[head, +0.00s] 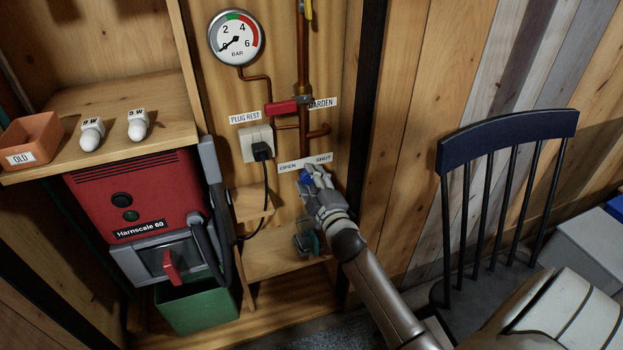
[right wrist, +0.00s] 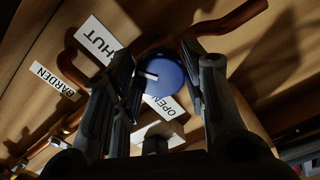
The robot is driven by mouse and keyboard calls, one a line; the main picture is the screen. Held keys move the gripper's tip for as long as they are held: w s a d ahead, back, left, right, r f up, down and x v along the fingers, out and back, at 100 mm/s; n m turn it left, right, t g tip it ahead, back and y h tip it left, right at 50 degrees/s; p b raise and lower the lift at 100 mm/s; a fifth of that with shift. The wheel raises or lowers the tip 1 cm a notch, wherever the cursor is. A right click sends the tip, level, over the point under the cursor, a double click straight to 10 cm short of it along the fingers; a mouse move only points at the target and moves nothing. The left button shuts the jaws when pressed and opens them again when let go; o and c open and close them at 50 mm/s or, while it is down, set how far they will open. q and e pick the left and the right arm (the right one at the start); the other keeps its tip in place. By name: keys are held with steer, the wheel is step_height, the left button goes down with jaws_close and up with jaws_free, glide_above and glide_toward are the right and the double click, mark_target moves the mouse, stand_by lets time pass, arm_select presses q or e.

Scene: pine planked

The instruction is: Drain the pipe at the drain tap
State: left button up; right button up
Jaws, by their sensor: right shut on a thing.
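The drain tap's round blue knob (head: 306,177) sits under the OPEN/SHUT label (head: 305,163) at the foot of the copper pipe (head: 304,140). My right gripper (head: 314,178) is at the knob from the front right. In the right wrist view the blue knob (right wrist: 168,75) lies between the two fingers (right wrist: 160,72), and its white mark points left in that picture. Which word the mark matches is unclear. The gauge (head: 236,38) has its needle near 0. A small greenish container (head: 308,240) stands below the tap, partly hidden. My left gripper is out of view.
A red lever (head: 283,107) lies level beside the GARDEN label; a yellow lever (head: 308,10) is above. A black plug (head: 262,151) sits in a socket. The red Harnscale 60 machine (head: 135,190) is at left, a dark blue chair (head: 510,140) at right.

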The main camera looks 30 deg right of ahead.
stand_by(0.5)
steer(key=o, duration=1)
steer(key=v, duration=1.2)
steer(key=shift+s+f, duration=0.1)
